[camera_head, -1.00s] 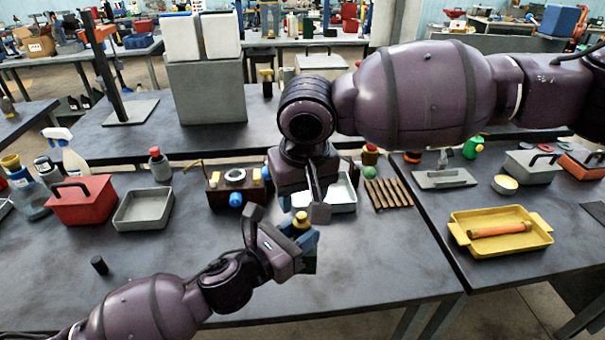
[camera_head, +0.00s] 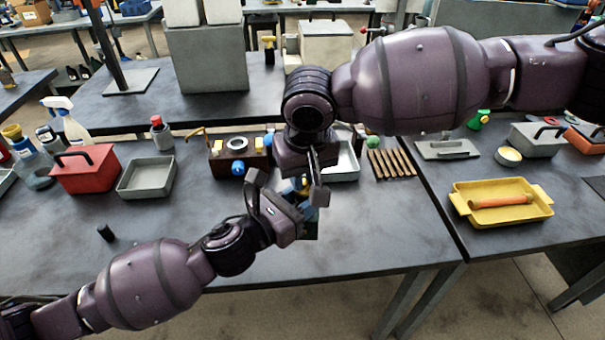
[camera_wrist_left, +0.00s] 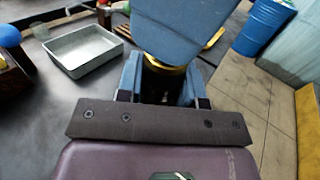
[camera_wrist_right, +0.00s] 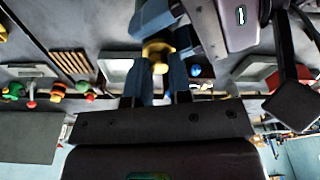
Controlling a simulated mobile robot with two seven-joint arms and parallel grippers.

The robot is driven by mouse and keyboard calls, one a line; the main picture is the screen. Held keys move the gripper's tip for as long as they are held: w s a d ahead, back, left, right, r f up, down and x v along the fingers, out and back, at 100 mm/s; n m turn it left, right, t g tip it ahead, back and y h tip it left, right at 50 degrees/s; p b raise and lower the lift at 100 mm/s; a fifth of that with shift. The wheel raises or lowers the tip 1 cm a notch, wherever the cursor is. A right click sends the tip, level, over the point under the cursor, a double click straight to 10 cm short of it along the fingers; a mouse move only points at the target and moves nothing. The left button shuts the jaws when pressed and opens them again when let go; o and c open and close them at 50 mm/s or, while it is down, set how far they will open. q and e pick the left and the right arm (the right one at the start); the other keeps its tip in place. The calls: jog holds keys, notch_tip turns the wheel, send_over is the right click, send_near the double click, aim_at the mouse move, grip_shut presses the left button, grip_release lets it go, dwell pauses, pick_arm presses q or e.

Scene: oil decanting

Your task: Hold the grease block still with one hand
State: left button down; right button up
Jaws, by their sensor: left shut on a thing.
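A dark brown block (camera_head: 252,158) with a ring on top and blue and yellow caps stands on the near table; it looks like the grease block. Neither gripper touches it. My left gripper (camera_head: 303,208) is right of it and nearer, shut on a small dark bottle (camera_head: 311,231) with a yellow collar; the bottle's dark body shows in the left wrist view (camera_wrist_left: 160,88). My right gripper (camera_head: 302,184) is just above the bottle, largely hidden in the head view. In the right wrist view its blue fingers are apart, with the yellow cap (camera_wrist_right: 157,52) between them.
A grey tray (camera_head: 147,190) and red toolbox (camera_head: 85,171) stand at left. A white tray (camera_head: 346,172) and wooden slats (camera_head: 392,163) lie behind my grippers. A yellow tray (camera_head: 540,212) is at right. The near table's front is mostly clear.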

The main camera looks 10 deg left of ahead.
jog(key=shift+s+a+r, duration=0.1)
jog(key=shift+s+a, duration=0.05)
jog(key=shift+a, duration=0.05)
grip_shut()
jog(key=shift+s+a+r, duration=0.1)
jog(key=shift+r, duration=1)
jog(key=shift+d+f, duration=0.15)
jog(key=shift+d, duration=0.05)
jog(key=shift+r+g+y, duration=0.35)
jog(key=shift+g+y, duration=0.05)
jog(key=shift+y, duration=0.3)
jog(key=shift+r, duration=0.1)
